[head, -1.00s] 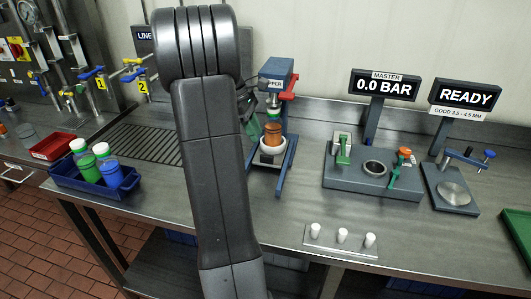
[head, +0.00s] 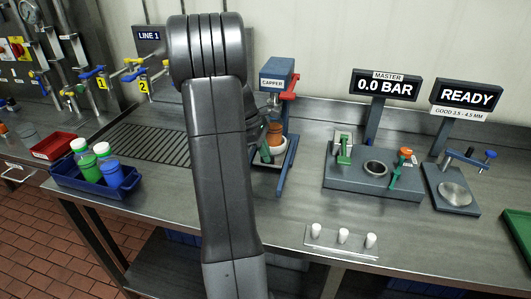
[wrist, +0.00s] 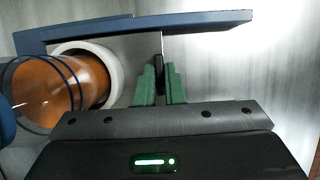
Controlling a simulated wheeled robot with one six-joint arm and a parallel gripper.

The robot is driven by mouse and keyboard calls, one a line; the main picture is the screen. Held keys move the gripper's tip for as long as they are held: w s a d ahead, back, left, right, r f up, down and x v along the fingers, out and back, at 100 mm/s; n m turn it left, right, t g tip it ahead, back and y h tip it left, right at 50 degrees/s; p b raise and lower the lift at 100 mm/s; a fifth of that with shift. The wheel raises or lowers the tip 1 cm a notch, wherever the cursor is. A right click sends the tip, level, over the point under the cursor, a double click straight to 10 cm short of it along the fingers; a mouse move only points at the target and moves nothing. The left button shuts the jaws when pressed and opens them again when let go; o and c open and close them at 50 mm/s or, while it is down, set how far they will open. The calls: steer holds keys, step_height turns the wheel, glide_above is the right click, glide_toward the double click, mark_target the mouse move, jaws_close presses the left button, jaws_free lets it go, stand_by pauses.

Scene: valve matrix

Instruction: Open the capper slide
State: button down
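The capper (head: 276,74) is a blue-headed stand with a red lever (head: 291,84), right of my arm in the head view. An orange-brown bottle (head: 275,128) stands in its white cup (head: 278,151), partly hidden by my arm. In the wrist view the bottle (wrist: 85,80) and the white ring (wrist: 115,70) are at left, with a blue capper rail (wrist: 200,20) along the top. My gripper (wrist: 159,76) has its green fingers close together on a narrow dark handle (wrist: 159,66), at the end of a thin rod from the rail. The bottle's top is cut off there.
A blue crate (head: 90,185) with several bottles stands at left, beside a red tray (head: 54,146). The master gauge block (head: 370,180) and a READY gauge (head: 452,195) stand at right. White caps (head: 343,236) sit on a front plate. The bench between capper and gauge is clear.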

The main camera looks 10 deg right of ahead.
steer(key=s+a, duration=0.1)
steer(key=s, duration=0.2)
steer(key=s+a, duration=0.2)
steer(key=s, duration=0.2)
steer(key=s+a, duration=0.1)
steer(key=s, duration=0.2)
steer(key=shift+s+a, duration=0.25)
steer(key=shift+s, duration=0.1)
steer(key=c, duration=1.5)
jaws_free()
steer(key=shift+w, duration=0.1)
steer(key=v, duration=1.3)
steer(key=shift+a+r+p, duration=0.1)
steer(key=shift+r+p, duration=0.2)
steer(key=shift+r, duration=0.1)
steer(key=shift+f, duration=0.1)
